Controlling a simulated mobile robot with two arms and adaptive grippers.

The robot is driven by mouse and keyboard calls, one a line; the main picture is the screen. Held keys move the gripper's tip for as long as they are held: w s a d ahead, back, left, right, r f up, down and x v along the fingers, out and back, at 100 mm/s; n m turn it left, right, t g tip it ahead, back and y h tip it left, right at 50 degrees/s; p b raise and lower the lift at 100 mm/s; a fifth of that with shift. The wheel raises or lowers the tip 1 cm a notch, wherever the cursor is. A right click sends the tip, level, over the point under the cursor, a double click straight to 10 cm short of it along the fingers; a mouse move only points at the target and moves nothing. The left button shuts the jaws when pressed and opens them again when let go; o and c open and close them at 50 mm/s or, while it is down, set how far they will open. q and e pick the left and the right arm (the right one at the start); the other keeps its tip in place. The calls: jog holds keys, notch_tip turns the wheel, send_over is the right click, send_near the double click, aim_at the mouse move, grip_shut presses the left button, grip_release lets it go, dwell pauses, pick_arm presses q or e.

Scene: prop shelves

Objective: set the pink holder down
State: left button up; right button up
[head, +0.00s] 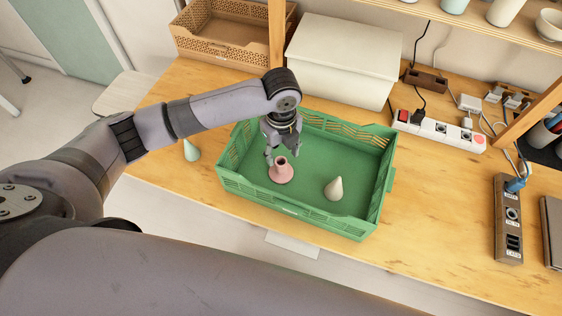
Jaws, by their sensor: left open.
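The pink holder (281,173) stands upright on the floor of the green crate (297,206), in its left part. It has a wide base and a narrow neck with an open top. My left gripper (282,153) is open and points down just above and behind the holder's neck. I cannot tell whether its fingers touch the holder. My right gripper is not in view.
A cream cone-shaped piece (334,189) stands in the crate, right of the holder. A mint-green one (191,150) stands on the table outside, to the left.

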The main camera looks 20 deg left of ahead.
pick_arm(q)
jog(key=shift+r, duration=2.35)
jog(key=shift+f, duration=0.1)
